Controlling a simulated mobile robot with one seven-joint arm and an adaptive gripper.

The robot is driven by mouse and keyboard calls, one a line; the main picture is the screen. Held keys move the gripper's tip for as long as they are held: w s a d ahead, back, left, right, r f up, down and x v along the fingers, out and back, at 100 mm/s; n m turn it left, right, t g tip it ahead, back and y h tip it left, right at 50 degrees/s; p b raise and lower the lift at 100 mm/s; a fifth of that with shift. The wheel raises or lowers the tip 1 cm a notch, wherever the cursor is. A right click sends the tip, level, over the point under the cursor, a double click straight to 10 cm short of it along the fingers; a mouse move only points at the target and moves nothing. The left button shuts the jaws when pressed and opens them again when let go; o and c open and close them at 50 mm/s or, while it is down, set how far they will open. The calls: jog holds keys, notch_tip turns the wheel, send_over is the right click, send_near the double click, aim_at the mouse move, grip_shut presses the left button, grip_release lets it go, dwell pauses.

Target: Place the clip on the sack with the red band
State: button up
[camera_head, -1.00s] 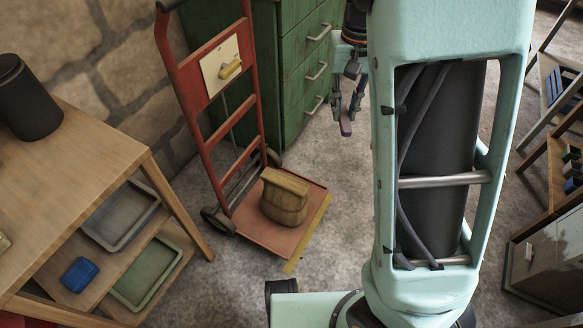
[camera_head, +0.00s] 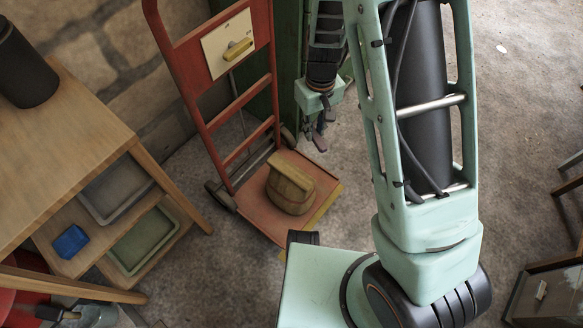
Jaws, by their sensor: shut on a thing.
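My gripper (camera_head: 317,123) hangs at the upper middle, to the upper right of the sack and apart from it. It is shut on a small dark mauve piece, which looks like the clip (camera_head: 320,142); it is small and partly mixed with the dark fingers. A brown sack (camera_head: 291,188) with a folded, flat top stands upright on the red plate of a hand truck. I cannot make out a red band on it from here.
The red hand truck (camera_head: 208,127) has a cream panel with a yellow handle (camera_head: 238,49). A wooden table (camera_head: 60,150) at left has trays and a blue box (camera_head: 70,241) below. A green cabinet stands behind the gripper.

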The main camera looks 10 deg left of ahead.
jog(key=s+a+f+n, duration=0.5)
jog(key=s+a+f, duration=0.3)
jog(key=s+f, duration=0.35)
jog(key=b, duration=0.5)
send_over(288, 168)
jog(key=s, duration=0.1)
notch_tip(288, 168, down, 9)
jog(key=shift+r, duration=0.2)
jog(key=shift+w+d+f, duration=0.1)
jog(key=shift+w+f, duration=0.2)
jog(key=shift+f, duration=0.1)
jog(key=shift+w+f+b, duration=0.15)
jog(key=shift+f+b, duration=0.55)
jog(key=shift+f, duration=0.9)
jog(key=shift+f, duration=0.2)
jog(key=o, duration=0.9)
